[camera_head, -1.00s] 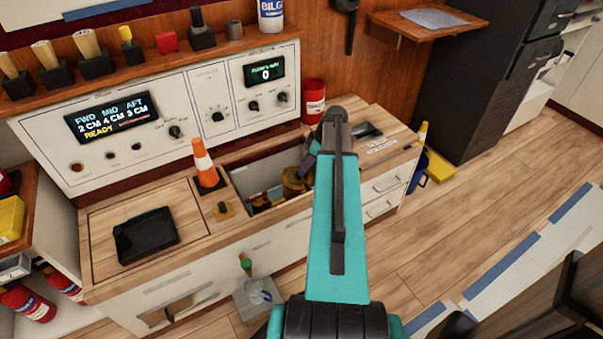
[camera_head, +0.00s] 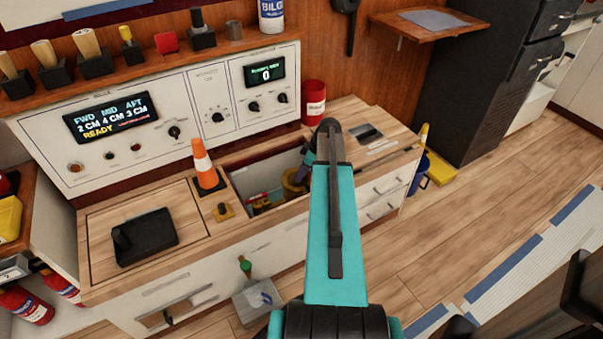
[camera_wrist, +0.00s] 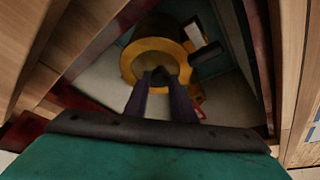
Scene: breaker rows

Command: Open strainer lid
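The strainer is a round brass-yellow body in the open well of the wooden counter. Its yellow rim (camera_wrist: 132,62) rings a paler top in the wrist view. In the head view the strainer (camera_head: 293,182) is partly hidden behind my arm. My gripper (camera_wrist: 160,74) reaches down into the well, with two dark purple fingers over the near part of the strainer's top. A small dark shape shows between the fingertips, and I cannot tell whether they grip it. In the head view my arm hides most of the gripper.
The well's wooden edges (camera_wrist: 85,40) stand close on both sides. A black tray (camera_head: 145,236) lies further left. A red canister (camera_head: 314,102) stands behind the well.

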